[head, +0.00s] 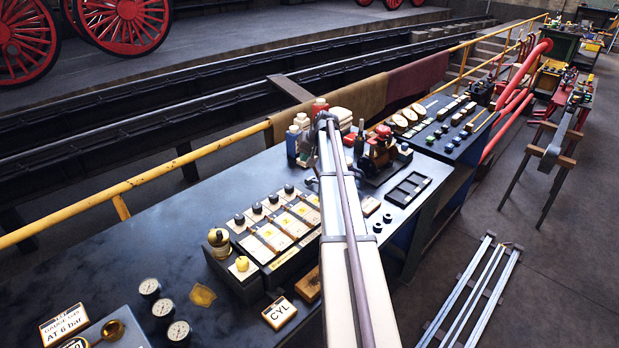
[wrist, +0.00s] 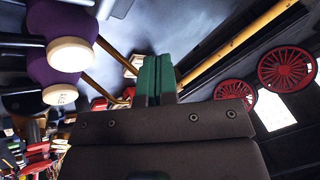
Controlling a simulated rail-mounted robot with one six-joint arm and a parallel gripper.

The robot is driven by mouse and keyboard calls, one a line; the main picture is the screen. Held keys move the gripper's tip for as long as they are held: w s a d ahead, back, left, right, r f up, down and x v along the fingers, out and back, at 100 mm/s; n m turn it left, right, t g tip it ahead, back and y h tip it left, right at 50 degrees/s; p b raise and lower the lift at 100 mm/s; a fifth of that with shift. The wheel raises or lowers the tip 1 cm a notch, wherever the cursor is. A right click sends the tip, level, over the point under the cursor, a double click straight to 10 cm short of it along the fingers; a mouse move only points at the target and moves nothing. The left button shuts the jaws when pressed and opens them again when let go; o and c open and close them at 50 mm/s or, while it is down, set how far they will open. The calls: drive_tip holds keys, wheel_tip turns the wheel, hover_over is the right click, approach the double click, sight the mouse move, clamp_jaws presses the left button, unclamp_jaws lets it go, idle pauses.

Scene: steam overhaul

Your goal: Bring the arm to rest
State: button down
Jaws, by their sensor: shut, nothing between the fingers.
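My arm (head: 345,230) reaches from the bottom middle of the head view up over the dark workbench (head: 120,262). Its far end is near the bottles, and my gripper cannot be made out clearly there. In the wrist view my gripper (wrist: 158,62) shows as two green fingers pressed together beyond a dark grey body. Nothing is held between them. The fingers point away from the camera, apart from any surface that I can make out.
The bench carries a rack of labelled compartments (head: 272,237), round gauges (head: 164,309), bottles (head: 292,143) and a red-and-black machine (head: 379,150). A yellow rail (head: 160,180) runs behind it.

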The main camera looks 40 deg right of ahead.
idle(0.4)
